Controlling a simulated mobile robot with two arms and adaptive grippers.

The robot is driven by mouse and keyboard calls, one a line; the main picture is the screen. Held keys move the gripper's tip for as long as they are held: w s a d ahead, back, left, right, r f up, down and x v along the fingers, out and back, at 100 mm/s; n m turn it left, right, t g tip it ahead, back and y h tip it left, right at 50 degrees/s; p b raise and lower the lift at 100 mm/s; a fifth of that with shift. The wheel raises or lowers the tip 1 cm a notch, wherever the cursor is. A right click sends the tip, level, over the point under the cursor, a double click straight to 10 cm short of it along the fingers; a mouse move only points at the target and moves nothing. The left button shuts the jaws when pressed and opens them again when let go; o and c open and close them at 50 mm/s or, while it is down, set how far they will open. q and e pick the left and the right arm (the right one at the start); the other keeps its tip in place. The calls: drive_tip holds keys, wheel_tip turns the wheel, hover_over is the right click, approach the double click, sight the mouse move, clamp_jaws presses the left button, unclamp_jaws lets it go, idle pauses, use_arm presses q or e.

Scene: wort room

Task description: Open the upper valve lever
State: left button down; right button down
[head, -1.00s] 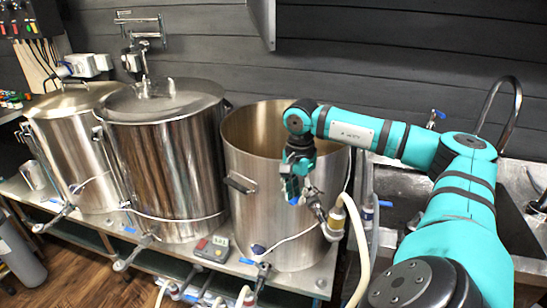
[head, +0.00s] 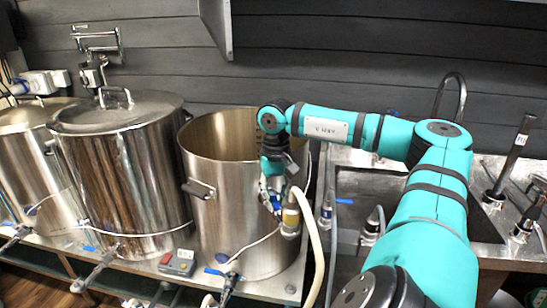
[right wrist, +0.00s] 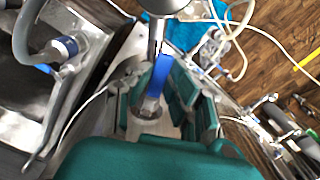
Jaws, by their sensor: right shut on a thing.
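The upper valve's blue lever (head: 276,202) is on the front right side of the open steel pot (head: 215,215), beside a hose fitting with a yellow collar (head: 291,216). In the right wrist view the blue lever (right wrist: 161,75) lies between the teal fingers. My right gripper (head: 273,182) reaches down at the pot's right side and is shut on the lever; it also shows in the right wrist view (right wrist: 157,92). The fingers partly hide the valve body. My left gripper is not in view.
Two lidded steel kettles (head: 125,165) stand left of the pot. A pale hose (head: 316,240) hangs from the fitting. A lower valve with a blue handle (head: 222,272) is at the pot's base. A sink (head: 350,215) lies to the right.

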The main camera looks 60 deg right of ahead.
drive_tip(key=shift+s+d+n, duration=0.3)
drive_tip(key=shift+d+n, duration=0.1)
drive_tip(key=shift+n, duration=0.4)
drive_tip(key=shift+r, duration=0.1)
drive_tip(key=c, duration=1.2)
unclamp_jaws()
drive_tip(key=shift+c, duration=0.2)
wheel_tip(320, 180, up, 6)
drive_tip(key=shift+r, duration=0.7)
